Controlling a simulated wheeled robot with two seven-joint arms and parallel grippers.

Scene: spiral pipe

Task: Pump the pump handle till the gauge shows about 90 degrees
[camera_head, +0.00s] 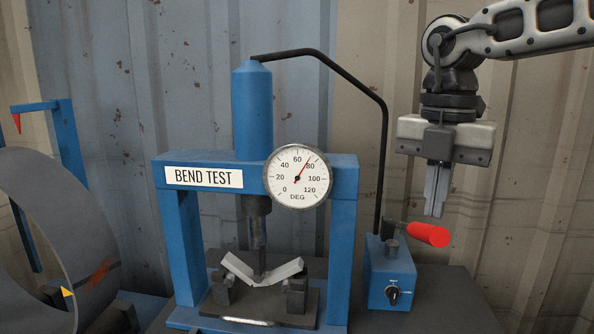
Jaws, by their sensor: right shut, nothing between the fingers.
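The round white gauge (285,192) is on the front of the blue press. Its red needle points between 60 and 80, nearer 80. The pump handle (428,234) has a red grip that sticks out to the right from the top of the small blue pump (378,270). A V-bent grey metal piece (290,269) lies under the press ram (258,235). My right gripper (437,212) points down just above the red grip, with its fingers shut and empty. It appears apart from the grip. My left gripper is not in view.
The blue press frame (343,250) stands left of the pump, labelled BEND TEST. A black hose (384,130) arches from its cylinder to the pump. A large grey ring (40,195) is at the left. A corrugated metal wall (130,120) closes the back.

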